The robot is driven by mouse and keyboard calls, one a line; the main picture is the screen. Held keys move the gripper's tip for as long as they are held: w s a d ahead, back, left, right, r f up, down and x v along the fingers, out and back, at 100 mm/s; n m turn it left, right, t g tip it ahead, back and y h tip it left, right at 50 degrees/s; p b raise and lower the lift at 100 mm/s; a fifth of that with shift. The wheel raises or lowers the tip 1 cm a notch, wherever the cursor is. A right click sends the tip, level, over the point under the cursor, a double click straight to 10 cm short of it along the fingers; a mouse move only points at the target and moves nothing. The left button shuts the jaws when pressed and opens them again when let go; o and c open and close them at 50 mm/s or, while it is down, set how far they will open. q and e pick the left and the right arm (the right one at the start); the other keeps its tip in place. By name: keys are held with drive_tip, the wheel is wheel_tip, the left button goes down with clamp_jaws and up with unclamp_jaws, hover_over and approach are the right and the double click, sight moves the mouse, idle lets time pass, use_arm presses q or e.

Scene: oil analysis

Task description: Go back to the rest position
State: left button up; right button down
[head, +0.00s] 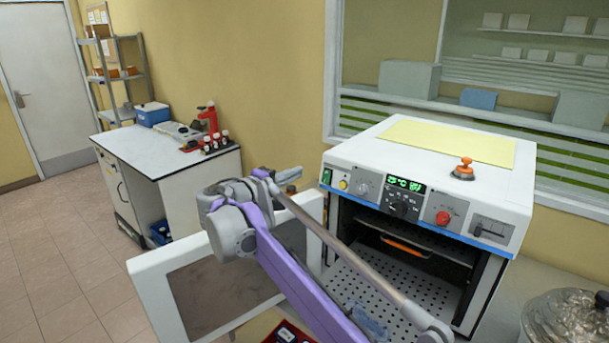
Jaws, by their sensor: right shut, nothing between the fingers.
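My right arm comes in from the bottom right, with a purple link and a grey rod, and crosses in front of the open oven door. My right gripper (289,180) shows small just beyond the grey wrist joint, partly hidden by it. It is shut and empty, in the air at the left of the oven (428,185). My left gripper is not in view.
The white oven's door (152,296) stands open toward the lower left, close to my arm. A perforated shelf and an orange-edged part (405,246) show inside. A foil-like round object (565,318) is at lower right. The left floor is clear.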

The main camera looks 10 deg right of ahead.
drive_tip(key=shift+v, duration=0.8)
drive_tip(key=shift+w+r, duration=0.1)
drive_tip(key=shift+r, duration=0.1)
